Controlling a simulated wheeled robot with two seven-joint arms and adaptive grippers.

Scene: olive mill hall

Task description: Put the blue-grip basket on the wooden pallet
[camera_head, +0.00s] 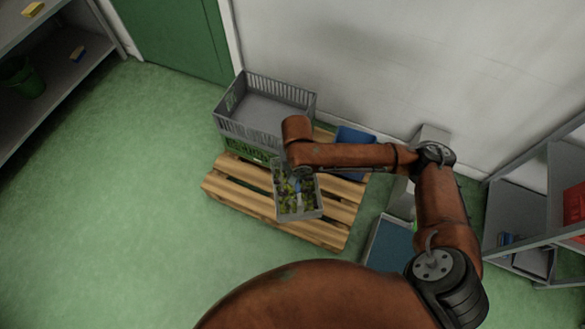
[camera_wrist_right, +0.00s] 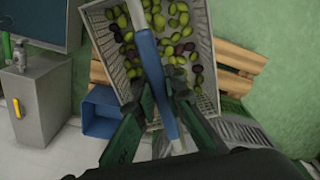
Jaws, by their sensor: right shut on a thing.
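The blue-grip basket (camera_head: 300,217) is a light grey open basket of green and dark olives. It is over the wooden pallet (camera_head: 240,199), near its middle. I cannot tell whether its base touches the slats. In the right wrist view the basket (camera_wrist_right: 208,50) fills the top middle, with pallet slats (camera_wrist_right: 240,60) showing on both sides. My right gripper (camera_wrist_right: 163,92) is shut on the blue grip (camera_wrist_right: 150,60) that spans the basket. In the head view my right arm hides most of that gripper. My left gripper is not in view.
A grey crate (camera_head: 265,110) stands on a green one (camera_head: 245,150) at the pallet's back left. A blue bin (camera_head: 352,140) is at the back right. Shelves stand at both sides. The front left slats are bare, and the floor to the left is clear.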

